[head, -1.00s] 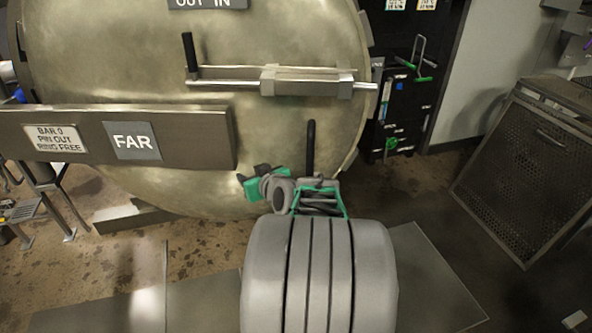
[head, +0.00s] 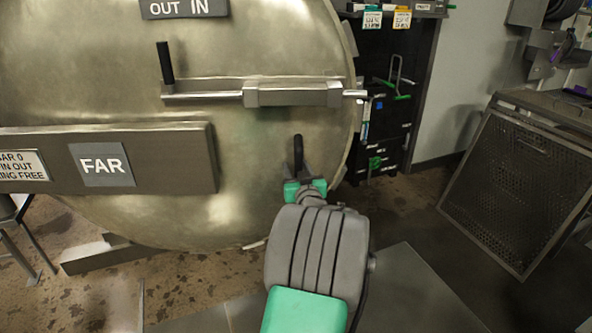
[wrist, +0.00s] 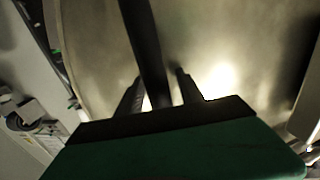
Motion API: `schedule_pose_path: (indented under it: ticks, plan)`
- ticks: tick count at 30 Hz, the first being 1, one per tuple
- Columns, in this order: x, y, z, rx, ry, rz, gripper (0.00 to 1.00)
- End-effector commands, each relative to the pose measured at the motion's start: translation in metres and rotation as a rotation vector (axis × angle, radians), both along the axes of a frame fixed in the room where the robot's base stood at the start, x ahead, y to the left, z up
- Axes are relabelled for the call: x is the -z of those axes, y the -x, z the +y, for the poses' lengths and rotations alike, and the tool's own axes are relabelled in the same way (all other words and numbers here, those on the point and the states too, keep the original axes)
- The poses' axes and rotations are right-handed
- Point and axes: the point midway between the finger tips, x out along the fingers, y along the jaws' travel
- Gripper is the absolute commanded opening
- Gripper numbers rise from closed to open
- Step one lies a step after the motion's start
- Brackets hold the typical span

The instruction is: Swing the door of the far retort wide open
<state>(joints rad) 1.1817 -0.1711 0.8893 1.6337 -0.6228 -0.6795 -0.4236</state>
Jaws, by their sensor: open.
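The far retort's door (head: 230,130) is a large round brushed-metal disc filling the left of the head view, with a FAR label (head: 102,164) on a bar across it. A sliding bolt (head: 292,94) with an upright black knob (head: 167,63) lies across the door. A black upright handle (head: 298,150) stands low on the door's right side. My gripper (head: 303,178) is at this handle's lower part. In the wrist view the black handle (wrist: 145,50) runs down between the two open fingers (wrist: 157,92). Contact with the fingers cannot be told.
A black cabinet (head: 390,100) with tags stands behind the door's right edge. A perforated metal panel (head: 515,180) leans at the right. Wet-looking floor (head: 400,215) lies open between the door and the panel.

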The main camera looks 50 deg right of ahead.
Motion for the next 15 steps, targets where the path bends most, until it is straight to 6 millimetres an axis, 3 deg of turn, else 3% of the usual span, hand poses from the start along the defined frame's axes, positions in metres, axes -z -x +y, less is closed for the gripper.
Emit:
schedule_pose_path:
  ticks: [5, 15]
  plan:
    - [0.0002, -0.0005, 0.001, -0.001, -0.001, 0.001, 0.42]
    - [0.0004, -0.0002, 0.0011, -0.001, -0.001, 0.001, 0.15]
